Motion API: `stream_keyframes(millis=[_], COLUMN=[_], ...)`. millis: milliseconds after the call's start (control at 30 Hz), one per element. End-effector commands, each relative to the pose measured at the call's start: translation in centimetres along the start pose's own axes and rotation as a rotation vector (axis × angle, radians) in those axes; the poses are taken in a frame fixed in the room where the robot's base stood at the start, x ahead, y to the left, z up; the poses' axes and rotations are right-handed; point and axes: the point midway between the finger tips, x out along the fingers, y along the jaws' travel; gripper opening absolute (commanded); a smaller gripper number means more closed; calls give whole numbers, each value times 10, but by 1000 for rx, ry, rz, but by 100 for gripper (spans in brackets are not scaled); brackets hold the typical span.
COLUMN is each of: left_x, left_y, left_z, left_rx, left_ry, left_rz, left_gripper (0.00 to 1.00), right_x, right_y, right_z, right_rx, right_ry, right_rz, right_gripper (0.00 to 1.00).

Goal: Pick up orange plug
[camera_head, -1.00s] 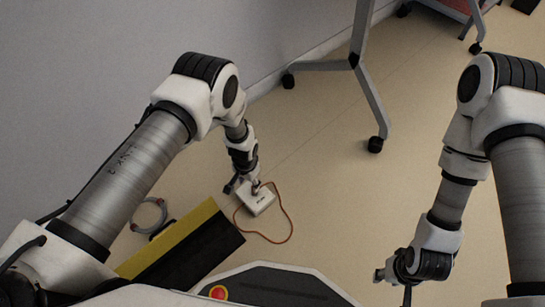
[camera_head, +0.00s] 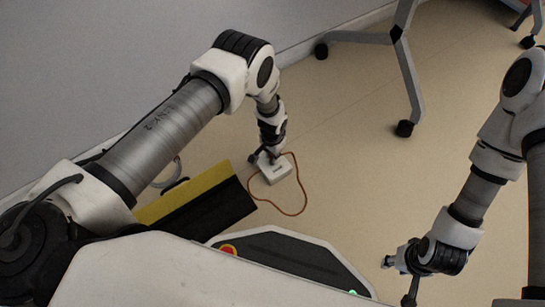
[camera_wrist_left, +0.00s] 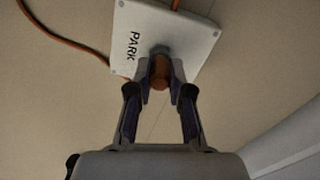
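The orange plug (camera_wrist_left: 160,73) sits between the fingertips of my left gripper (camera_wrist_left: 160,78) in the left wrist view, with a finger against each side. It is at a white box (camera_wrist_left: 190,30) marked PARK. Whether the plug is seated in the box or just clear of it, I cannot tell. In the head view the left gripper (camera_head: 264,158) points down at the white box (camera_head: 277,173) on the floor, and the plug is hidden. My right gripper (camera_head: 388,262) is far from the box, at lower right; its fingers are too small to read.
An orange cable (camera_head: 306,190) loops on the floor beside the box. A yellow and black block (camera_head: 200,207) lies to its left, with a grey cable coil (camera_head: 168,175) behind. A wheeled table leg (camera_head: 408,80) stands beyond. Floor right of the cable is clear.

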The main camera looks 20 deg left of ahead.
Motion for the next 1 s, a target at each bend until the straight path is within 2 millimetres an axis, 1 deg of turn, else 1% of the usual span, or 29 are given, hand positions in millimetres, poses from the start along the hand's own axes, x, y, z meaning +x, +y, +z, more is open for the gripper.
stream_keyframes(millis=[267, 367, 467, 600, 733, 833, 1000], left_x=[0, -4, -22, -58, -87, -98, -100], left_y=[0, 0, 0, 0, 0, 0, 0], left_z=[0, 0, -1, -1, 0, 0, 0], left_rx=[0, 0, -1, 0, 0, 0, 0], left_ry=[0, 0, 1, 1, 0, 0, -1], left_rz=[0, 0, 0, -1, 0, 0, 0], left_gripper=[0, 0, 0, 0, 0, 0, 0], right_x=[0, -3, -14, -36, -52, -57, -56], right_y=[0, 0, 0, 0, 0, 0, 0], right_z=[0, 0, 0, 0, 0, 0, 0], right_rx=[0, 0, 0, 0, 0, 0, 0], right_ry=[0, 0, 0, 0, 0, 0, 0], right_rz=[0, 0, 0, 0, 0, 0, 0], right_gripper=[40, 40, 40, 40, 40, 40, 40])
